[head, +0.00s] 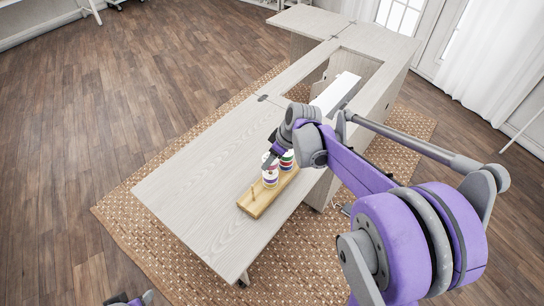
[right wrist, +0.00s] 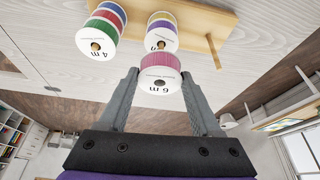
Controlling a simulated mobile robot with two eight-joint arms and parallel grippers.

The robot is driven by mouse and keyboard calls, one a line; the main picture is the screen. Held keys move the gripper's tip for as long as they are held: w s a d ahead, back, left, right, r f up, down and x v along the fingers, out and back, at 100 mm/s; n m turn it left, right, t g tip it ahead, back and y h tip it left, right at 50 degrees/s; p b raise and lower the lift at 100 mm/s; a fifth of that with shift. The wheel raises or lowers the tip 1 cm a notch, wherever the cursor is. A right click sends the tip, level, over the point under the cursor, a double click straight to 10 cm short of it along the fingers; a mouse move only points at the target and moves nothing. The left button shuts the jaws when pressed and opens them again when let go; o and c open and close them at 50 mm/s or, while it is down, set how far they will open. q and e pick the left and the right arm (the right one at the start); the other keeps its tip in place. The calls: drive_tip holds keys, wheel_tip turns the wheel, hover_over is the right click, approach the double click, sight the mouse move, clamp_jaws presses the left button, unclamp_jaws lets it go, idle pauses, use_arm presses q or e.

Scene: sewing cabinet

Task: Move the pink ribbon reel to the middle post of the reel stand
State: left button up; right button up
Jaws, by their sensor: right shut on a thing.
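The pink ribbon reel (right wrist: 160,74), with a white face marked "6 m", is between the fingers of my right gripper (right wrist: 161,84), which is shut on it. It is held close above the middle post's stack and partly covers it in the right wrist view. The wooden reel stand (head: 250,208) is on the cabinet top. Its middle post carries a yellow and purple reel stack (right wrist: 162,22) with a white face; the post's tip shows beside the pink reel. At the lower left edge of the head view, a small part of my left gripper (head: 130,300) shows; its jaws are unclear.
One end post (right wrist: 213,50) of the stand is bare. The other end post holds a stack of blue, red and green reels (right wrist: 101,27), marked "4 m". The pale cabinet top (head: 205,195) is clear left of the stand. The cabinet has an open well behind the arm.

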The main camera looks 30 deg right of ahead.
drive_tip(key=shift+f+b, duration=1.05)
drive_tip(key=shift+f, duration=0.7)
drive_tip(key=o, duration=1.4)
drive_tip(key=v, duration=1.1)
drive_tip(key=shift+p, duration=0.45)
drive_tip(key=shift+a, duration=0.1)
drive_tip(key=s+a+f+m+h, duration=0.1)
drive_tip(key=s+a+f+m, duration=0.1)
drive_tip(key=s+a, duration=0.4)
drive_tip(key=s+a+f+m+t+h, duration=0.1)
drive_tip(key=s+a+f+m, duration=0.2)
drive_tip(key=s+a, duration=0.3)
drive_tip(key=s+f+p, duration=0.1)
drive_tip(key=s, duration=0.4)
drive_tip(key=shift+a+f+m, duration=0.3)
drive_tip(key=shift+f, duration=0.1)
